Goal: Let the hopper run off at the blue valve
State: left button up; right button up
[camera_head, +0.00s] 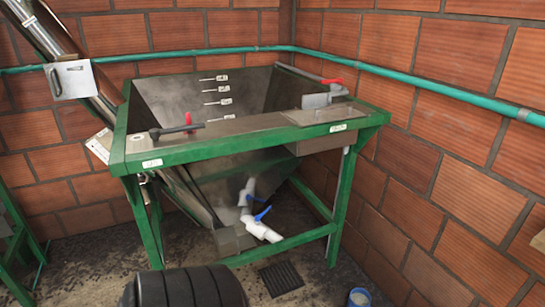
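The metal hopper (240,88) sits in a green frame (250,141) against the brick corner. Several white level marks run down its inner back wall. I cannot tell how full it is. Below it, a white pipe (262,231) slants down to the right, with a blue valve handle (263,213) on it. I cannot make out any flow from the pipe. Neither of my grippers is in view.
A floor grate (281,278) lies below the pipe's end. A small blue-rimmed container (359,298) stands to the right. Red handles (332,81) and a black lever (177,130) sit on the frame top.

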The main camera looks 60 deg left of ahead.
aim_at(257, 218)
jog(key=i+u, duration=0.5)
jog(key=u, duration=0.25)
jog(key=i+l+u, duration=0.35)
jog(key=k+j, duration=0.1)
